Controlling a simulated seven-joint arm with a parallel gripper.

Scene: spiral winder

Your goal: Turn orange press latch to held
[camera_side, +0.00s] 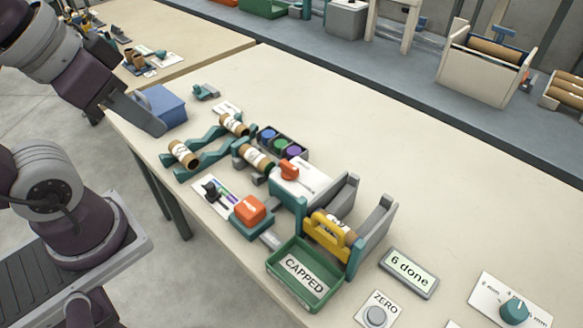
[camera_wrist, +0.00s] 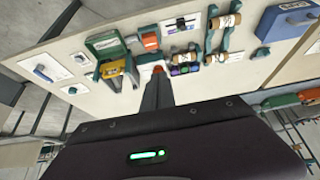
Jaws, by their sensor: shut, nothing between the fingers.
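An orange latch knob (camera_side: 289,169) sits on the white plate of the winder in the side view. Its pointer direction and the plate's small lettering are too small to read. In the wrist view, the orange latch (camera_wrist: 158,69) shows just beyond my fingertips. My gripper (camera_wrist: 157,80) is shut and empty. In the side view, my gripper (camera_side: 158,130) is at the left, by the blue box, well apart from the latch and above the table edge. A yellow handle (camera_side: 325,233) stands at the winder by a labelled brown roll (camera_side: 341,230).
A green CAPPED tray (camera_side: 318,310), an orange block (camera_side: 250,209) on a teal base and a "6 done" display (camera_side: 408,272) surround the winder. Cardboard tubes (camera_side: 184,154) lie on teal rails between my gripper and the latch. A blue box (camera_side: 160,107) stands near the left edge.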

